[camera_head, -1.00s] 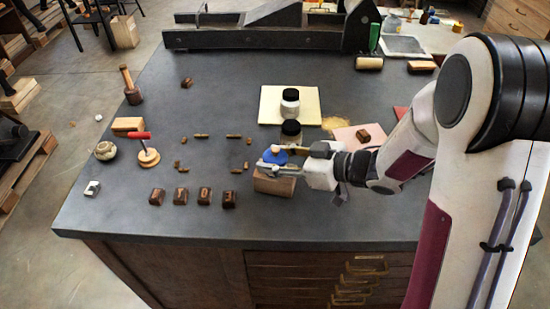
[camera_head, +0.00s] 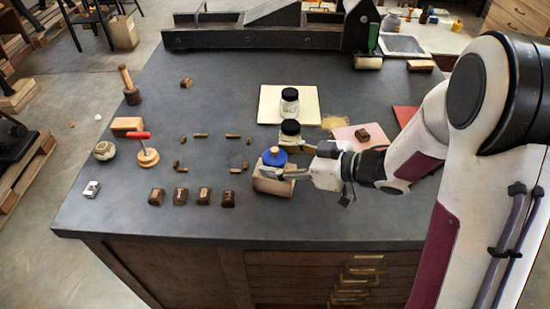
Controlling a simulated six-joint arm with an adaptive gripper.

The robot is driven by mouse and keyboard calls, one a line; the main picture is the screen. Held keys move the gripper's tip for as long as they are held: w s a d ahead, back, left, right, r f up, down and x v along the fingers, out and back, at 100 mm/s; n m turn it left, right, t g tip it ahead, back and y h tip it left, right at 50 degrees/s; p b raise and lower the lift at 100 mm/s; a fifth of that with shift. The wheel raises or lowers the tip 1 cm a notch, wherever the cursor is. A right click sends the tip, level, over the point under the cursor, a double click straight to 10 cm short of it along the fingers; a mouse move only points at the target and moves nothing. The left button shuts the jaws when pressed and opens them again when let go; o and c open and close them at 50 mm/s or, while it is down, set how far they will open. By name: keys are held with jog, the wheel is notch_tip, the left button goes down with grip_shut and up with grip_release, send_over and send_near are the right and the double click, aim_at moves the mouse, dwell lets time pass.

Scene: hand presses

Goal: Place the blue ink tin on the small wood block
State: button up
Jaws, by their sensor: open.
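The blue ink tin (camera_head: 274,157) stands upright at the front middle of the table. It appears to rest on the brown wood block (camera_head: 270,187), though the near finger hides part of the contact. My gripper (camera_head: 284,160) is open, with its fingers pointing left. One finger lies in front of the tin's right side, low over the block, and the other is behind and to the right. I cannot tell whether either finger touches the tin.
A black-lidded jar (camera_head: 290,130) stands close behind the tin, another (camera_head: 290,95) on a cream board (camera_head: 270,102). Several dark blocks (camera_head: 203,196) line up at left. Bare tabletop lies front right.

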jog(key=v, duration=1)
jog(key=shift+s+d, duration=0.1)
dwell(0.8)
jog(key=w+d+r+m+t+h, duration=0.1)
jog(key=w+d+r+t+h, duration=0.2)
jog(key=w+d+h, duration=0.15)
jog(key=s+d+r+m+t+h, duration=0.2)
jog(key=d+r+m+h, duration=0.6)
jog(key=d, duration=0.3)
jog(key=s+a+f+m+g, duration=0.1)
jog(key=s+a+f+g, duration=0.1)
jog(key=s, duration=1)
jog(key=s+a+f+m+g, duration=0.2)
jog(key=s+a+g, duration=0.1)
jog(key=s, duration=0.9)
jog(key=shift+a+g+y, duration=0.35)
jog(key=shift+a+g, duration=0.05)
jog(key=shift+a, duration=0.4)
